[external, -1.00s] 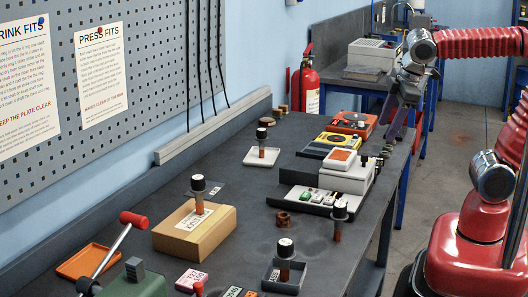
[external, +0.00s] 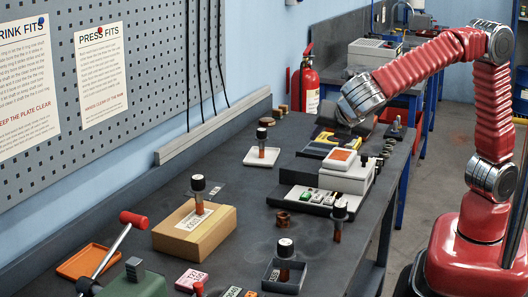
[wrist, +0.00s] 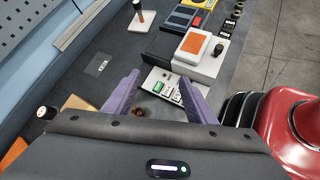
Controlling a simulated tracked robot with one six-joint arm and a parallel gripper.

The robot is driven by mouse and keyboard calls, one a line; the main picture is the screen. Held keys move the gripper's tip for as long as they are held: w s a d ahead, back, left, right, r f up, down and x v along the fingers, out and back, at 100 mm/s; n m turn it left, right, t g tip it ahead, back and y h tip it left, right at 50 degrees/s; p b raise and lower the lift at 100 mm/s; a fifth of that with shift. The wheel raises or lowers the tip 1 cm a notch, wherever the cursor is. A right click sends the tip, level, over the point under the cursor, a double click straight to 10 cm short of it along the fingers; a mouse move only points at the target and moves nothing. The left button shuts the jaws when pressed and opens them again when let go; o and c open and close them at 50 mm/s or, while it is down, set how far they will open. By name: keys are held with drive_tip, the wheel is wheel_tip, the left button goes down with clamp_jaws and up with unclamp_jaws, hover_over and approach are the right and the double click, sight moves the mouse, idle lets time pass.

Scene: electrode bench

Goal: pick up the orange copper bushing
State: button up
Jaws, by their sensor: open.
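A copper-brown bushing (external: 283,219) stands on the dark bench, left of the white control panel's front edge. In the wrist view the bushing (wrist: 138,111) shows low between my fingers, nearer the left one, partly cut off by my gripper body. My gripper (wrist: 159,80) is open and empty, with purple fingers apart above the bench. In the external view my arm reaches over the bench's far part, and my fingers are hard to make out there.
The white panel (external: 303,203) with buttons and a white box (external: 346,176) stand right of the bushing. A dark-capped rod (external: 338,225) stands close by. A cardboard box (external: 195,233) lies to the left. A dark tray (external: 284,280) holds another capped rod. Bare bench lies around the bushing.

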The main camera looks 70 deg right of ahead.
drive_tip(key=a+n+t+h, duration=0.1)
drive_tip(key=a+n+t, duration=0.4)
drive_tip(key=a, duration=0.9)
drive_tip(key=g, duration=0.1)
approach(286, 219)
drive_tip(key=s+a, duration=0.1)
drive_tip(key=s+a+r, duration=0.1)
drive_tip(key=shift+s+a+n, duration=0.1)
drive_tip(key=shift+s+n, duration=0.25)
drive_tip(key=shift+n, duration=0.05)
drive_tip(key=x, duration=0.8)
drive_tip(key=shift+w+d+f, duration=0.1)
drive_tip(key=shift+w+d, duration=0.1)
drive_tip(key=shift+d, duration=0.05)
drive_tip(key=shift+x, duration=2.6)
